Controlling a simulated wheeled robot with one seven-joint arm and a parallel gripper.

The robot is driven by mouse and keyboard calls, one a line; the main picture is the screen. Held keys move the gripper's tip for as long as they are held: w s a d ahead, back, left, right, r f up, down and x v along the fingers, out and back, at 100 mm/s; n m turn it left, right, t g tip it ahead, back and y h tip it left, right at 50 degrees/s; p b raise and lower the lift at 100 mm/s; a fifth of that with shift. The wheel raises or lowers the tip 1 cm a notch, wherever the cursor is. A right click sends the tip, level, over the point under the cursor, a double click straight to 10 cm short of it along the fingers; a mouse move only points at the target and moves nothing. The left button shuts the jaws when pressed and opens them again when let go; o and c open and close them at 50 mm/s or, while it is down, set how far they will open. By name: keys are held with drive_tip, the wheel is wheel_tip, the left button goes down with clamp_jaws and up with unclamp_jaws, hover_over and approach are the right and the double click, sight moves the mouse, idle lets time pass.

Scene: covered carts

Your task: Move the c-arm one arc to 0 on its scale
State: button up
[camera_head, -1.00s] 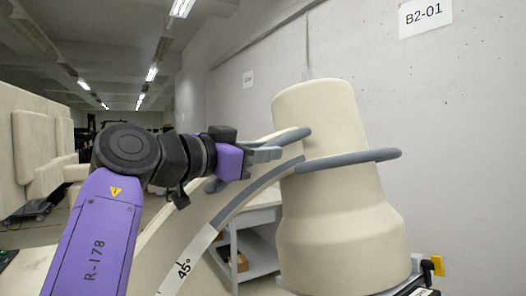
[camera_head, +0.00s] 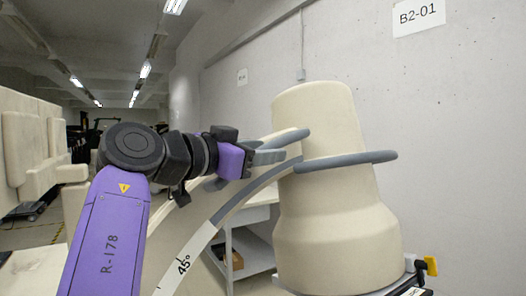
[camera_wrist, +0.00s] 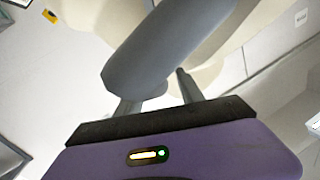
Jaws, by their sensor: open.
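The c-arm's cream arc (camera_head: 240,203) curves up from lower left, with a grey edge strip and a white scale band (camera_head: 187,262) marked 45°. The 0 mark and any pointer are not visible. The arc's upper end meets a cream tapered housing (camera_head: 335,225) with a grey handle ring (camera_head: 350,160) around it. My gripper (camera_head: 274,156) is open at the left part of the handle. In the wrist view the grey handle bar (camera_wrist: 165,50) crosses near my gripper's fingers (camera_wrist: 158,96) and partly covers the left one. I cannot tell whether they touch.
A concrete wall with a B2-01 sign (camera_head: 419,16) stands behind the housing. A white shelf cart (camera_head: 250,252) is behind the arc. Cream covered carts (camera_head: 30,140) stand at the far left. A yellow part (camera_head: 430,266) sticks out at lower right.

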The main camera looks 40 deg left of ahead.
drive_tip(key=shift+s+a+r+b, duration=0.15)
drive_tip(key=shift+s+b, duration=0.3)
drive_tip(key=shift+s, duration=0.85)
drive_tip(key=shift+s+a+f+b, duration=0.15)
drive_tip(key=shift+s+b, duration=0.25)
drive_tip(key=shift+s, duration=0.9)
drive_tip(key=shift+s+a+r+b, duration=0.15)
drive_tip(key=shift+s+b, duration=0.3)
drive_tip(key=shift+s, duration=0.85)
